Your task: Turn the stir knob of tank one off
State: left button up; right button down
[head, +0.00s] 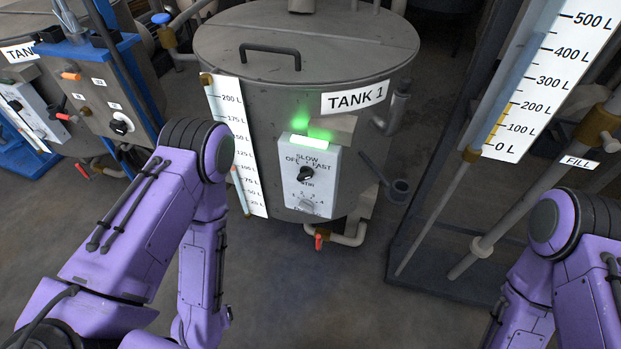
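Tank one (280,100), a grey steel drum with a "TANK 1" label, stands upright at the centre. A white control panel (325,190) is on its front. The black stir knob (305,174) sits on the panel below the words OFF, SLOW and FAST; its exact pointer position is too small to tell. A second dial (306,202) is below it. A green light (303,145) glows above the panel. My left arm is left of and in front of the panel and my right arm is at lower right. Neither gripper shows.
A red-handled valve (318,240) hangs under tank one. A grey ladle-like cup (398,187) juts out to the panel's right. Another tank with controls (100,105) stands at the left. A litre gauge (545,80) and pipes are at the right. The floor before tank one is clear.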

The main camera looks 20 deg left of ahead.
aim_at(305, 173)
jog(key=u, duration=0.4)
jog(key=k, duration=0.95)
jog(key=z, duration=0.15)
jog(key=i, duration=0.3)
jog(key=z, duration=0.25)
